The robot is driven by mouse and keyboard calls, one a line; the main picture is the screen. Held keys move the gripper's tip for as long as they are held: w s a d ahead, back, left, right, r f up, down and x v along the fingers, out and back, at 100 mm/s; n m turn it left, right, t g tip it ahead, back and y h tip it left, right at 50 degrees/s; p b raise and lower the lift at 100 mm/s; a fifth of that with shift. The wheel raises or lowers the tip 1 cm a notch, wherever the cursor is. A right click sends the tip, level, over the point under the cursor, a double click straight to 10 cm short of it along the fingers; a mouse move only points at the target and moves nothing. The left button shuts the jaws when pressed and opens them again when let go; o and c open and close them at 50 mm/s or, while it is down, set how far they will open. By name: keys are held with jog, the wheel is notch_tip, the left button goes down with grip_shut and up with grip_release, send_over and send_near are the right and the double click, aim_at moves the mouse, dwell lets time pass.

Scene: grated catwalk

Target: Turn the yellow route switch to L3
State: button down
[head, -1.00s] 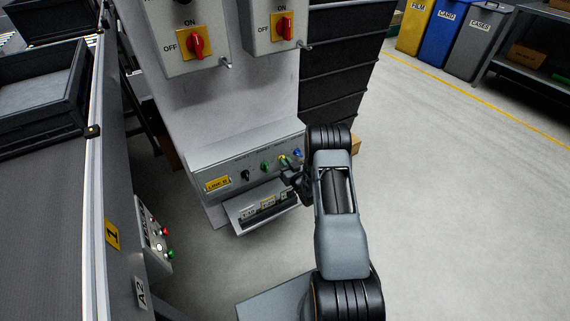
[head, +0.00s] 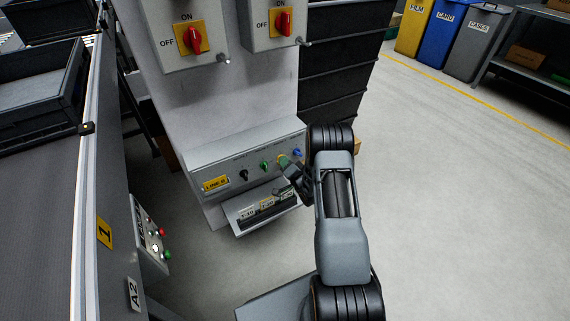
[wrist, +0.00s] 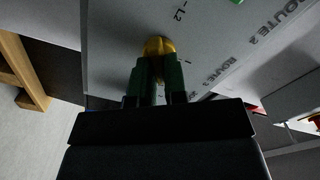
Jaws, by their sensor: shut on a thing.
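The yellow route switch (wrist: 158,45) is a small knob on a grey panel. In the wrist view it sits between the green fingertips of my gripper (wrist: 157,66), which is shut on it. A printed L2 mark lies just above and right of the knob; other marks around it are partly hidden or too small to read. I cannot tell which mark the knob points to. In the head view the yellow switch (head: 282,159) is a small spot beside my dark gripper (head: 291,168), between the green knob (head: 265,166) and the blue knob (head: 297,153).
A sloped tray with tags (head: 240,224) juts out below. Two red rotary switches (head: 192,38) are above. A conveyor (head: 45,225) stands left; the floor at right is clear.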

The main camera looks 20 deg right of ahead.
jog(key=m, duration=0.6)
jog(key=shift+f+m, duration=0.15)
jog(key=shift+m, duration=0.25)
dwell(0.3)
jog(key=c, duration=1.2)
grip_release()
jog(key=shift+o, duration=0.2)
jog(key=s+d+p, duration=0.1)
jog(key=s+p, duration=0.2)
jog(key=s, duration=1)
jog(key=shift+s+d, duration=0.3)
jog(key=shift+s, duration=0.05)
